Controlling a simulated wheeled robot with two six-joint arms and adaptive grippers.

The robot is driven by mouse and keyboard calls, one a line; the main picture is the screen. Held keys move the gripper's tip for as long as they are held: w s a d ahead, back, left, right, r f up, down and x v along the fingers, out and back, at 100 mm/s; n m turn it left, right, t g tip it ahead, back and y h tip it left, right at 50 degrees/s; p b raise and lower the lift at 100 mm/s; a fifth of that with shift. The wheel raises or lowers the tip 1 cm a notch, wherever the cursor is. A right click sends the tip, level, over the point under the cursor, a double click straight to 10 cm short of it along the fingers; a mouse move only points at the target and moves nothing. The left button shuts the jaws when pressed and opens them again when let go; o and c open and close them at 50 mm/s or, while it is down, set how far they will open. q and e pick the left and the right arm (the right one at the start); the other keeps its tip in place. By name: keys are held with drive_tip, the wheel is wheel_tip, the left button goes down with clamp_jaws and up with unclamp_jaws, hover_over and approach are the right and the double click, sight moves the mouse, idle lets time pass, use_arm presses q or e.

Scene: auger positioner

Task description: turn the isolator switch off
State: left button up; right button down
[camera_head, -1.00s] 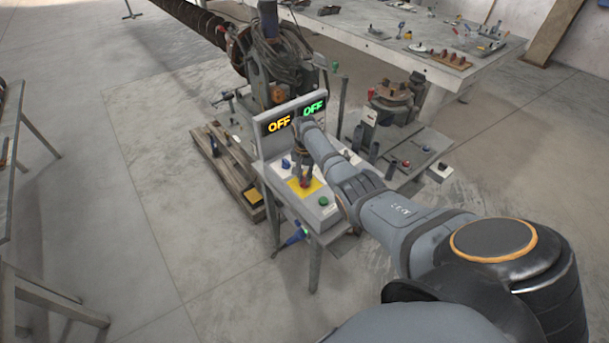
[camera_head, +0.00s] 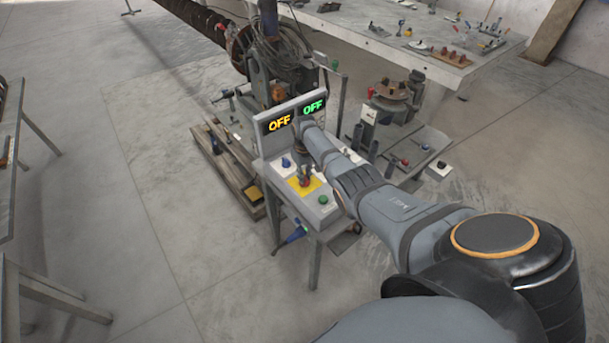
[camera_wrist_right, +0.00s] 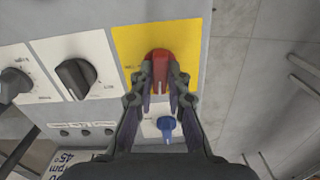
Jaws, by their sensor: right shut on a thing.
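The isolator switch is a red knob (camera_wrist_right: 160,62) on a yellow plate (camera_wrist_right: 128,42) in the right wrist view. My right gripper (camera_wrist_right: 161,84) is shut on this knob, with one finger on each side. In the head view, the right gripper (camera_head: 304,179) stands over the yellow plate (camera_head: 293,184) on the sloping panel and largely hides the knob. Above the panel, an amber display (camera_head: 279,123) and a green display (camera_head: 313,107) both read OFF. My left gripper is not in view.
On the panel are a blue knob (camera_head: 286,162), a green button (camera_head: 323,199) and black knobs (camera_wrist_right: 75,78). A blue-handled tool (camera_head: 293,235) hangs at the panel stand's front. A wooden pallet (camera_head: 230,175) lies to the left. The floor in front is clear.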

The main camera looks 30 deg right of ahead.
drive_tip(key=shift+n, duration=0.9)
drive_tip(key=c, duration=1.3)
unclamp_jaws()
wheel_tip(320, 180, up, 12)
